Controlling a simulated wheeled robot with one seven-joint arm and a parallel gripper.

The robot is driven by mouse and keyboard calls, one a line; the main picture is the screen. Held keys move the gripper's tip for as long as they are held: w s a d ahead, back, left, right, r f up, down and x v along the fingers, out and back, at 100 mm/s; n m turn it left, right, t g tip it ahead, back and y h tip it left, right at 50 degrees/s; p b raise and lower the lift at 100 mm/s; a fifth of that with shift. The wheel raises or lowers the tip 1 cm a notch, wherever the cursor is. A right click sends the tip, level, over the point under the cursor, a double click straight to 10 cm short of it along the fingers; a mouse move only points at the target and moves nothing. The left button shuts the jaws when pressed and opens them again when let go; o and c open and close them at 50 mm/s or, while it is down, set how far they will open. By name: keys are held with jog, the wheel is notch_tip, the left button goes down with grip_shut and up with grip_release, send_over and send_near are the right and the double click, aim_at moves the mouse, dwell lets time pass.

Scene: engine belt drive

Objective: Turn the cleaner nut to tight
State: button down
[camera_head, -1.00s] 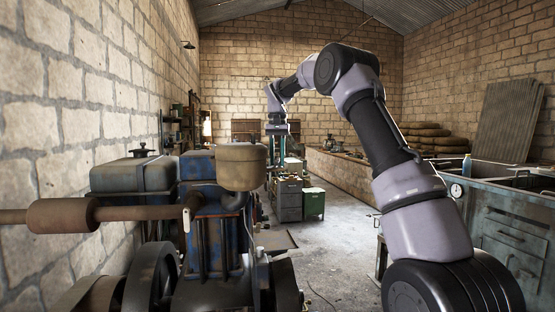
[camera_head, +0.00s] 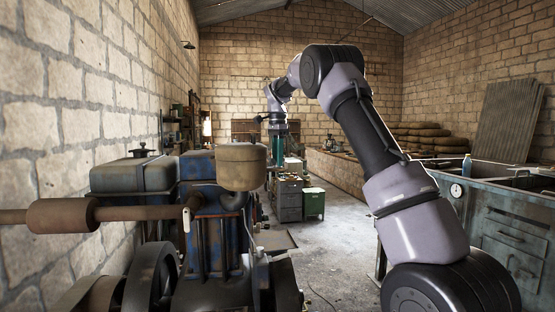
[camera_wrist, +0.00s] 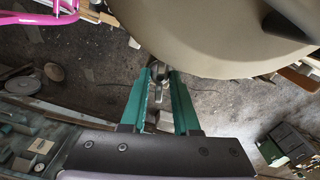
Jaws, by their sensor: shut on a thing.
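My gripper (camera_head: 279,158) points down in the head view, just right of the tan air cleaner bowl (camera_head: 241,166) on the blue engine. In the wrist view, its two teal fingers (camera_wrist: 163,78) are shut on a small grey metal piece, which I take to be the cleaner nut (camera_wrist: 158,72). The fingertips largely hide it, and its thread and seat cannot be made out. The big tan round body of the cleaner (camera_wrist: 215,35) fills the upper right of the wrist view, close beside the fingers. The nut does not show in the head view.
The blue engine (camera_head: 205,230) with its flywheel stands at front left, and a dark tank (camera_head: 132,175) is behind it. A grey cabinet (camera_head: 288,203) and a green box (camera_head: 314,202) stand beyond. A blue-grey workbench (camera_head: 510,240) is at right.

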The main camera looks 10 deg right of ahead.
jog(key=shift+m, duration=1.7)
jog(key=c, duration=0.9)
grip_release()
jog(key=shift+r, duration=0.1)
notch_tip(320, 180, up, 11)
jog(key=shift+f, duration=0.2)
